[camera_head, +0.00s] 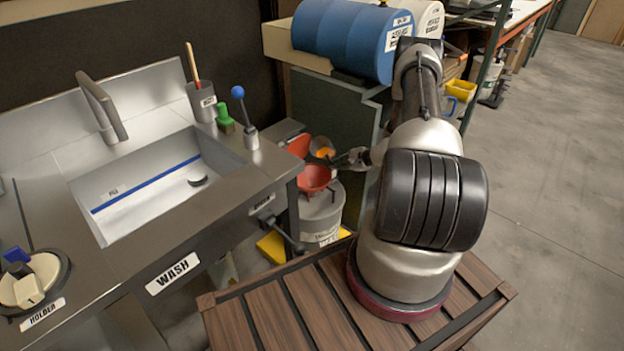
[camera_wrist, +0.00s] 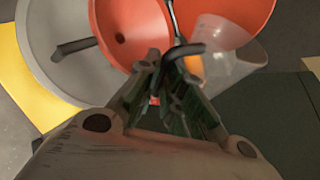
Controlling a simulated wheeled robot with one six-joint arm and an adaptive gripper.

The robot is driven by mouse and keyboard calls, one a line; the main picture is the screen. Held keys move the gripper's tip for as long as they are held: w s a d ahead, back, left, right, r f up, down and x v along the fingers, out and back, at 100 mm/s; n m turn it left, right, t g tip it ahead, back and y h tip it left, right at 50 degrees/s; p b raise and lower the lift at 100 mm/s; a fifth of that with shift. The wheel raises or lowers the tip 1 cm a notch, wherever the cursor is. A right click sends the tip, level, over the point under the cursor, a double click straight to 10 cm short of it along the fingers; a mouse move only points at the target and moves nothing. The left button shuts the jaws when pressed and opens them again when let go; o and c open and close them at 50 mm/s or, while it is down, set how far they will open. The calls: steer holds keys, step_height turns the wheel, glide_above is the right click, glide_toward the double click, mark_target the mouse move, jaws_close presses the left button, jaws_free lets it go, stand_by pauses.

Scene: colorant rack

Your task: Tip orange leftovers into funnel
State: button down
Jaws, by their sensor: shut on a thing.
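A clear cup (camera_head: 319,143) with orange in it is held at my gripper (camera_head: 348,158), just above and beside the red funnel (camera_head: 315,179). In the wrist view the cup (camera_wrist: 232,52) looks tilted, with orange near the finger side. My gripper's fingers (camera_wrist: 178,75) are shut at the cup's side, seemingly on a dark handle, though the exact grip is partly hidden. The funnel (camera_wrist: 128,30) shows its inside and small hole, left of the cup. I see no orange stream. The funnel sits on a grey drum (camera_head: 321,217).
A raised red lid (camera_head: 299,146) stands behind the funnel. The steel wash sink (camera_head: 150,185) is to the left, its corner close to the drum. A blue barrel (camera_head: 345,38) lies behind. A yellow base (camera_head: 272,246) is under the drum. Open floor is at right.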

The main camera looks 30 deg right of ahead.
steer(key=shift+d+f+n+t+h+p, duration=0.2)
steer(key=shift+f+n+t+h+p, duration=0.25)
steer(key=shift+f+n+t+h, duration=0.4)
stand_by(1.6)
steer(key=shift+f+n+h+p, duration=0.55)
steer(key=shift+f+p, duration=0.05)
stand_by(1.0)
steer(key=shift+s+a+r+n+t+h+p, duration=0.2)
steer(key=shift+a+r+n+t+h+p, duration=0.1)
steer(key=shift+a+n+t+h+p, duration=0.2)
stand_by(1.8)
steer(key=shift+r+n+t+h, duration=0.3)
steer(key=shift+t, duration=0.15)
stand_by(1.2)
